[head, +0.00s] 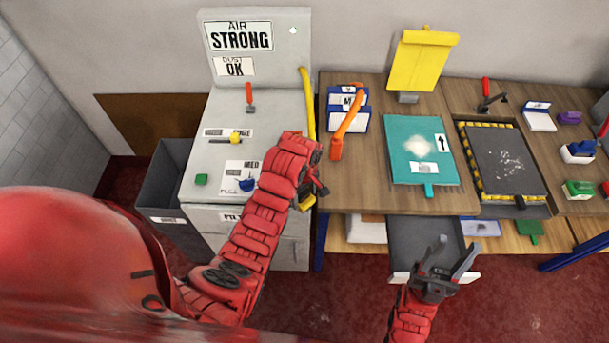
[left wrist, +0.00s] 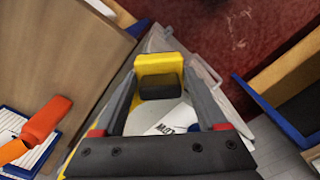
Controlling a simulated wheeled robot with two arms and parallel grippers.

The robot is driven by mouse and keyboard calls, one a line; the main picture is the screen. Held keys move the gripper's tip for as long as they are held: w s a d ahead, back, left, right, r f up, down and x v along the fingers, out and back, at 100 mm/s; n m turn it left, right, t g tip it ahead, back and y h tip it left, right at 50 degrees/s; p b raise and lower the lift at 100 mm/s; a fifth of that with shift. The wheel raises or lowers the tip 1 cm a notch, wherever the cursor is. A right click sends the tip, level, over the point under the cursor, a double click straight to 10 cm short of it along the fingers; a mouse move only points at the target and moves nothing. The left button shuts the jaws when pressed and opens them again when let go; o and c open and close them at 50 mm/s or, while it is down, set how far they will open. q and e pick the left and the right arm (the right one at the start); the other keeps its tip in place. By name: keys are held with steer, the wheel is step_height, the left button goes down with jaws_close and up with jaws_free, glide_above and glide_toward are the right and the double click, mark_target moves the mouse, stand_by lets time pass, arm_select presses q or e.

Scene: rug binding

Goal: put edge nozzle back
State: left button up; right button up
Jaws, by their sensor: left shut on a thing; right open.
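My left gripper (head: 314,190) is shut on a yellow nozzle-like piece (head: 307,203) at the right front edge of the grey machine cabinet. In the left wrist view the yellow piece (left wrist: 160,64), with a dark front patch, sits between the two fingers. I take it to be the edge nozzle. A yellow hose or bar (head: 306,95) runs down the cabinet's right side; the arm hides whether it joins the piece. My right gripper (head: 447,264) is open and empty in front of a dark open drawer (head: 425,238).
The grey cabinet (head: 205,160) carries a red lever, a yellow knob and green and blue buttons. An orange tool (head: 349,130) leans by a blue-and-white box (head: 360,121) on the bench. A teal board (head: 414,145) and a dark tray (head: 500,160) lie further right. A grey bin (head: 165,190) stands left.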

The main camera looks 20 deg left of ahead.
arm_select(q)
steer(key=w+b, duration=0.2)
steer(key=b, duration=0.1)
steer(key=w+a+f+b, duration=0.1)
steer(key=w+b, duration=0.2)
steer(key=w+a+b, duration=0.1)
steer(key=w+b, duration=0.2)
steer(key=shift+w+a+f, duration=0.1)
steer(key=shift+a+f, duration=0.15)
steer(key=shift+f, duration=0.15)
steer(key=shift+w+a+r, duration=0.15)
steer(key=shift+w+r, duration=0.2)
steer(key=shift+w, duration=0.15)
steer(key=shift+w+a, duration=0.25)
steer(key=shift+w, duration=0.35)
step_height(320, 180, down, 2)
steer(key=shift+f+p, duration=0.15)
steer(key=shift+p, duration=0.85)
steer(key=shift+f, duration=0.7)
steer(key=o, duration=1.2)
steer(key=shift+o, duration=0.2)
